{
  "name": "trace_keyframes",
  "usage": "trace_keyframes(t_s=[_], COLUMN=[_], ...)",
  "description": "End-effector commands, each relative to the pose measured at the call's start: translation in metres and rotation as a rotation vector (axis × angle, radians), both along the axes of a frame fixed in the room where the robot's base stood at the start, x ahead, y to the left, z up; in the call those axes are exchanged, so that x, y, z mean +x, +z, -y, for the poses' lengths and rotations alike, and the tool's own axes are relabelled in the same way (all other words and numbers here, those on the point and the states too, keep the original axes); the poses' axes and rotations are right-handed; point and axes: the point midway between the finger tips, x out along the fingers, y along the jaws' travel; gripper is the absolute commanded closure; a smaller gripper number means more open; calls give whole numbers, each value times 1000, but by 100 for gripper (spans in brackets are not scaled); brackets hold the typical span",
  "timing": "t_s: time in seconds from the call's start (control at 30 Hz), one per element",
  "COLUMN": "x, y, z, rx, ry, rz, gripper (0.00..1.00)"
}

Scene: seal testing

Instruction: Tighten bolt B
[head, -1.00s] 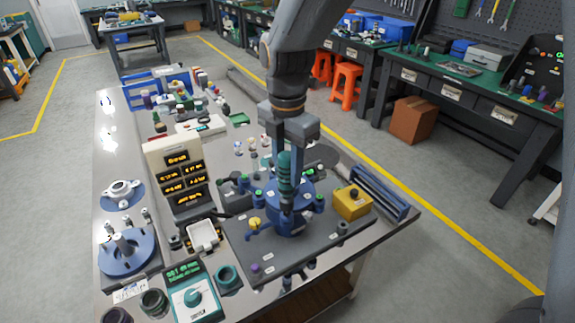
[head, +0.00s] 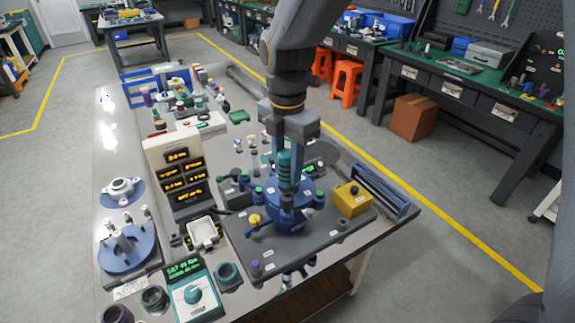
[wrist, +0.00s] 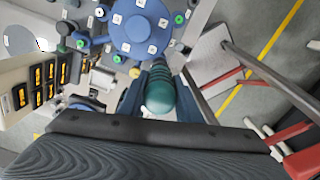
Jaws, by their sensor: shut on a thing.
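My gripper (head: 285,172) is shut on a driver with a ribbed green handle (head: 284,160), held upright between its two blue-grey fingers. The handle also shows end-on between the fingers in the wrist view (wrist: 160,92). The driver's lower end is over the round blue fixture (head: 290,212), near its middle to front side in the head view; I cannot tell whether its tip touches a bolt. The fixture's blue disc (wrist: 136,25) carries several small white labels, too small to read. Green-topped posts (head: 319,199) stand around it. I cannot tell which bolt is B.
The fixture sits on a dark plate (head: 262,243) with a yellow box (head: 352,199) at its right. Blue rails (head: 378,190) edge the right side.

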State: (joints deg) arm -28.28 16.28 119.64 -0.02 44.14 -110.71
Motion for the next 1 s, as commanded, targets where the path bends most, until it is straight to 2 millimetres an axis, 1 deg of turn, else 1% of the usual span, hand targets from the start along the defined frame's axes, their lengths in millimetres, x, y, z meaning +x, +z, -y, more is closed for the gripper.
trace_keyframes(t_s=[1.0], x=[0], y=[-12], z=[0], rx=[1], ry=[0], rz=[2], gripper=[96])
